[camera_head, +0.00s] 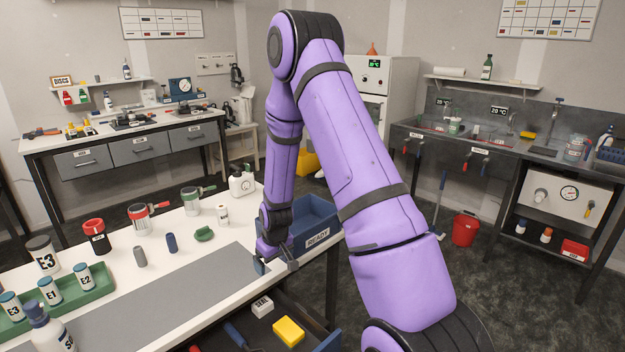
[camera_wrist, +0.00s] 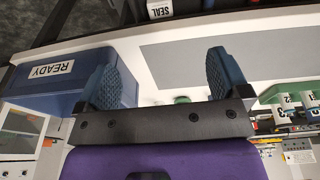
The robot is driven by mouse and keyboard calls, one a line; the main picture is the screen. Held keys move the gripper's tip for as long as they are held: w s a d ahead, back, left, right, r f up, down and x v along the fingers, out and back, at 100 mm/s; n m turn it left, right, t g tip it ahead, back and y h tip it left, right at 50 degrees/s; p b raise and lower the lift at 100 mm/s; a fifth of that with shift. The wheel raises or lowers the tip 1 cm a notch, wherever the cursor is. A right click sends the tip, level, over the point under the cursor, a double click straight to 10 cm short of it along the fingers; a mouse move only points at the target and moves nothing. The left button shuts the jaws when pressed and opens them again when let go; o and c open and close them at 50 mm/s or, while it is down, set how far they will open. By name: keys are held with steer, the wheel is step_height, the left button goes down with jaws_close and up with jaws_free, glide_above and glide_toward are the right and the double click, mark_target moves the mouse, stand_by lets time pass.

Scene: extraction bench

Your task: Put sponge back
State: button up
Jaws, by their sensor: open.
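A yellow sponge-like block (camera_head: 288,331) lies in the open dark drawer (camera_head: 325,345) under the near white bench. A smaller yellow block (camera_head: 528,135) lies by the sink counter at the far right; I cannot tell which of the two is the task's sponge. My gripper (camera_head: 276,265) is above the right end of the grey mat (camera_head: 170,300), beside the blue READY bin. Its two blue-padded fingers are wide apart in the wrist view (camera_wrist: 165,80), with nothing between them. The drawer's yellow block is lower and nearer the camera than my gripper.
The blue READY bin (camera_head: 318,236) also shows in the wrist view (camera_wrist: 50,88). A SEAL box (camera_head: 262,306) and a blue-handled tool (camera_head: 236,335) share the drawer. Cans, jars and a green tray (camera_head: 75,300) occupy the bench's left and back. The grey mat is clear.

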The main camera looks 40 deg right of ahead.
steer(key=s+a+r+t, duration=0.1)
steer(key=s+a+r, duration=0.15)
steer(key=r, duration=0.65)
steer(key=s+a+r, duration=0.2)
steer(key=s+r, duration=0.1)
steer(key=r, duration=0.6)
steer(key=s+a+r+t, duration=0.1)
steer(key=s+a+r, duration=0.15)
steer(key=r, duration=0.65)
steer(key=s+a+r, duration=0.2)
steer(key=s+r, duration=0.4)
steer(key=s, duration=0.4)
steer(key=s+a+r+t, duration=0.1)
steer(key=s+a+r, duration=0.1)
steer(key=s+r, duration=0.4)
steer(key=s, duration=0.5)
steer(key=shift+s+a+r, duration=0.15)
steer(key=shift+r, duration=0.15)
